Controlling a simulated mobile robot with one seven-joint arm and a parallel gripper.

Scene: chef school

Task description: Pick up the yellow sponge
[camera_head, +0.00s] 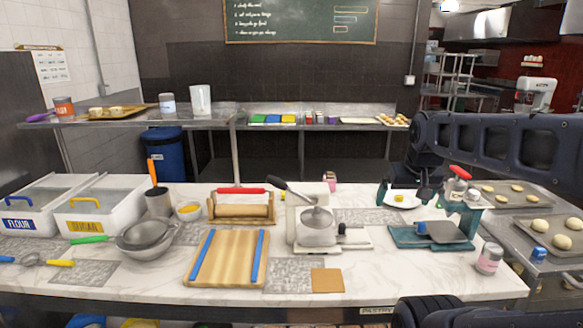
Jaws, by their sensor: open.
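A small yellow piece (399,198) lies on a white plate (412,205) at the right of the marble counter. It is too small to tell for sure that it is the sponge. A flat tan-orange square (327,281) lies near the counter's front edge, and a yellow block (288,119) sits beside green and blue ones on the back shelf. My gripper (404,190) is open and empty, pointing down near the plate. Its exact height above the plate is hard to judge, and my arm hides part of the area behind.
A cutting board (228,258), metal bowls (146,240) and white bins (100,205) fill the left. Trays (550,232) of dough are at right.

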